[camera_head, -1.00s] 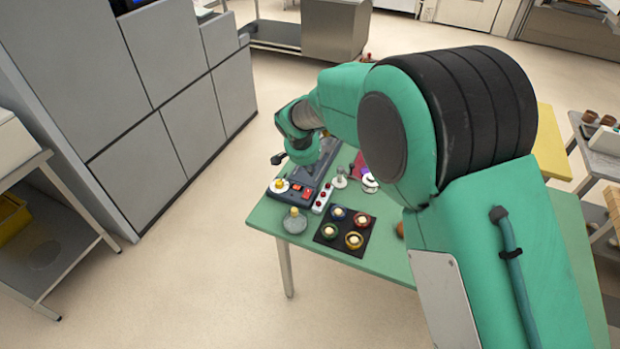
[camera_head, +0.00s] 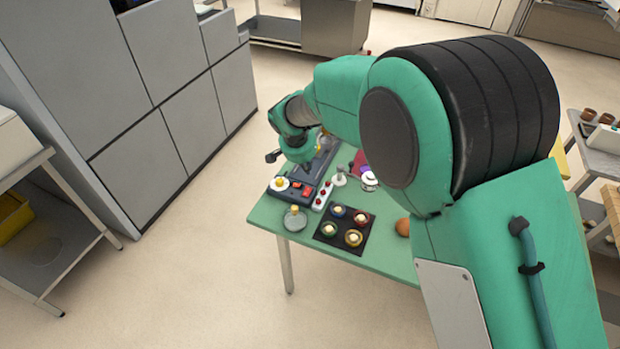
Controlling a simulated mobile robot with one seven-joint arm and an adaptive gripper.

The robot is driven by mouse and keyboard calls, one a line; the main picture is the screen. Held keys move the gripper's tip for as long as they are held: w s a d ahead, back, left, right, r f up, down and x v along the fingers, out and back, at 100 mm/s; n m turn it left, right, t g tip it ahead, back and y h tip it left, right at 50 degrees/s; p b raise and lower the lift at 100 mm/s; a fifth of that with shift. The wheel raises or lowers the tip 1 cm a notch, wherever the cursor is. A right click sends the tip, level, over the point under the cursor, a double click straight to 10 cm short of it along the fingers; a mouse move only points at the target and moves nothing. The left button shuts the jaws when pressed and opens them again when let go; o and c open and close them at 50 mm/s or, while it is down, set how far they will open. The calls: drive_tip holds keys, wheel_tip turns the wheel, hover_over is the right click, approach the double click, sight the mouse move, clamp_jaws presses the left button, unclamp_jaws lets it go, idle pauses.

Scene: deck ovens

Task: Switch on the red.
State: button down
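A black panel (camera_head: 325,238) lies near the table's front corner with blue, red (camera_head: 364,220), green and yellow round pieces, each with a pale centre. Behind it, a dark grey device (camera_head: 284,195) carries red rocker-like parts (camera_head: 308,190) and a yellow knob on a white disc. Beside it is a white strip (camera_head: 319,204) with several small red buttons or lamps. Whether any of these is on is too small to tell. The end of my arm is above the back of the device; my gripper's fingers cannot be made out, nor whether it touches anything.
A grey round piece with a yellowish knob (camera_head: 295,220) stands at the corner of the green table (camera_head: 262,215). A brown egg-like thing (camera_head: 402,227) lies right of the panel. Grey ovens (camera_head: 165,130) stand left. My arm hides much of the table.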

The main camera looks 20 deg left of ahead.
sight(311, 190)
drive_tip(key=shift+s+a, duration=0.1)
drive_tip(key=shift+s, duration=0.95)
drive_tip(key=shift+f, duration=0.2)
drive_tip(key=b+x, duration=0.1)
drive_tip(key=x, duration=1.1)
drive_tip(key=shift+w+f, duration=0.1)
drive_tip(key=shift+f, duration=0.3)
drive_tip(key=shift+w+f, duration=0.25)
drive_tip(key=shift+f, duration=0.15)
drive_tip(key=shift+f+b, duration=0.1)
drive_tip(key=shift+b, duration=0.3)
drive_tip(key=shift+w+f+b, duration=0.3)
drive_tip(key=shift+f+b, duration=0.1)
drive_tip(key=shift+b, duration=0.55)
